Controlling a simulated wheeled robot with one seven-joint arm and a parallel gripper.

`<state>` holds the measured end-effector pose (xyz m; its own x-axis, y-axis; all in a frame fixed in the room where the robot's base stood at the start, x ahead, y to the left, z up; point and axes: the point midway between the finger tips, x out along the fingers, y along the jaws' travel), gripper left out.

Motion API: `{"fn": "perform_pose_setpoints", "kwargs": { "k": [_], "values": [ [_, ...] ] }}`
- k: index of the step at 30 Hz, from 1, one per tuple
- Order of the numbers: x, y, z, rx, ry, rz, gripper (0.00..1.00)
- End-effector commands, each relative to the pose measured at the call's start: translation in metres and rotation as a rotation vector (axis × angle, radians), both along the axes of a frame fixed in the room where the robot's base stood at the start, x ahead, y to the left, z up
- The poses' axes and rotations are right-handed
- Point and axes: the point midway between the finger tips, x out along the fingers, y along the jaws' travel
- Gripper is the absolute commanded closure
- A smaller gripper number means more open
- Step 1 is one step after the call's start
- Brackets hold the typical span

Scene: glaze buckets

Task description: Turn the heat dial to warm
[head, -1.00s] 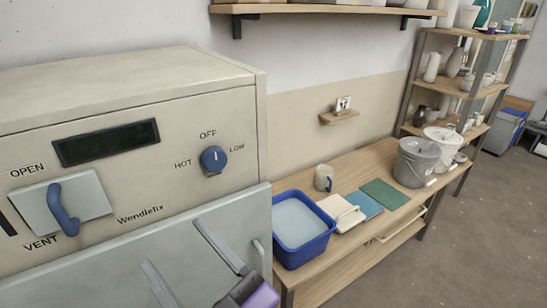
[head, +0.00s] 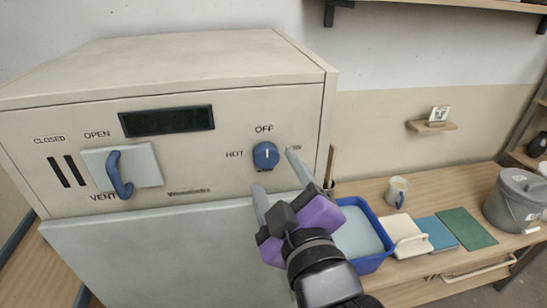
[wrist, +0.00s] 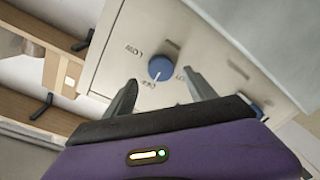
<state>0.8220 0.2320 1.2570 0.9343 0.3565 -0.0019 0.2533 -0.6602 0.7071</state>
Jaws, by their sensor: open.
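The blue heat dial (head: 265,156) is on the beige kiln front, with OFF printed above it, HOT at its left and LOW at its right. No "warm" label shows. Its white mark points up toward OFF. My gripper (head: 275,170) is open in front of the panel, at the dial's lower right in the head view, with one finger partly over the LOW label. In the wrist view the dial (wrist: 160,68) appears between the two open fingers (wrist: 160,78). I see no clear contact with it.
A blue vent lever (head: 119,174) sticks out at the panel's left, below a dark display (head: 167,120). A wooden bench at the right holds a blue tub (head: 371,262), a mug (head: 397,191), boards and a grey bucket (head: 518,203).

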Motion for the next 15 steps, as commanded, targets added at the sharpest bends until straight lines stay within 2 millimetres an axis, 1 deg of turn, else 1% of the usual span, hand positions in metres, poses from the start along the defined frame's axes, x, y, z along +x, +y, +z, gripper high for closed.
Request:
{"fn": "perform_pose_setpoints", "kwargs": {
  "k": [1, 3, 7, 10, 15],
  "values": [
    [0.009, 0.003, 0.002, 0.0, 0.0, 0.0, 0.35],
    [0.019, 0.007, 0.003, 0.0, 0.0, 0.0, 0.35],
    [0.034, 0.013, 0.002, 0.0, 0.0, 0.0, 0.35],
    [0.041, 0.016, 0.001, 0.001, 0.0, 0.001, 0.35],
    [0.045, 0.017, 0.0, 0.001, -0.001, 0.0, 0.35]
  ]
}}
